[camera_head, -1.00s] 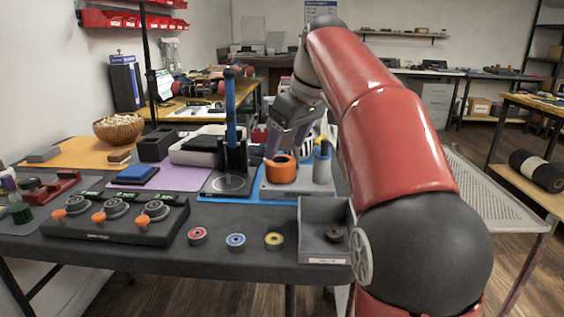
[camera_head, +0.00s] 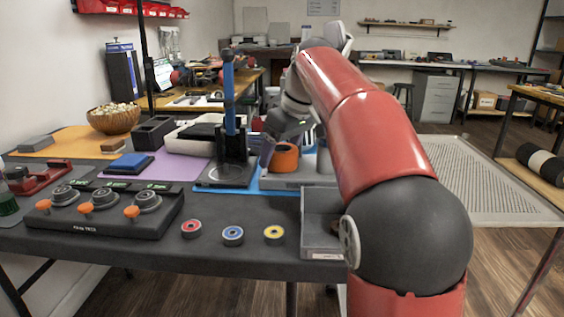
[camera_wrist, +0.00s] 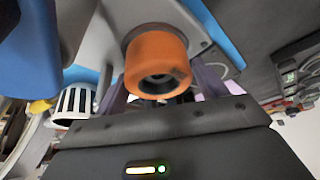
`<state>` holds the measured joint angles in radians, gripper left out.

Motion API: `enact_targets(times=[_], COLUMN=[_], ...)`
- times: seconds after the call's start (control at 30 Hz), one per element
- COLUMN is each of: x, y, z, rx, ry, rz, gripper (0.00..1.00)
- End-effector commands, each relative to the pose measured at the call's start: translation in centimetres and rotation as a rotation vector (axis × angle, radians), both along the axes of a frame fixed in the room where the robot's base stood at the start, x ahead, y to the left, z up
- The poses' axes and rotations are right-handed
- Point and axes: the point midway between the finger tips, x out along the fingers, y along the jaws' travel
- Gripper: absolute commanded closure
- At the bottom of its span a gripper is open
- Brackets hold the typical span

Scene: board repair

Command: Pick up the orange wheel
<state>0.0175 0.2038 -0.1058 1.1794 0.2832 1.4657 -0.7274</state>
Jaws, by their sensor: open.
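The orange wheel (camera_head: 285,158) sits on a grey plate (camera_head: 275,184) at the far side of the dark bench, right of the blue post. In the wrist view the wheel (camera_wrist: 157,62) is large, with its round end and dark centre hole facing the camera. My gripper (camera_wrist: 160,82) is open, with its purple-grey fingers on either side of the wheel. I cannot tell whether they touch it. In the head view one finger of my gripper (camera_head: 267,152) shows just left of the wheel; the other is hidden.
The blue post on a black stand (camera_head: 230,110) rises close left of the wheel. A slotted white cup (camera_wrist: 74,102) stands nearby. Red (camera_head: 191,228), blue (camera_head: 233,234) and yellow (camera_head: 274,234) ringed discs and a grey bin (camera_head: 321,240) lie at the front edge.

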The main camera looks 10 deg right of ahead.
Motion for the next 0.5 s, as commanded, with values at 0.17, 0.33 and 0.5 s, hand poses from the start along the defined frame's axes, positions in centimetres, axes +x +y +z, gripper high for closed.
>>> enact_targets(times=[0.17, 0.33, 0.5], x=[0.0, -0.01, -0.02], y=[-0.03, -0.03, -0.03], z=[0.1, 0.11, 0.15], rx=[0.0, 0.0, 0.0], ry=[0.0, 0.0, -0.001], rz=[-0.001, -0.001, 0.0], gripper=[0.34, 0.56, 0.66])
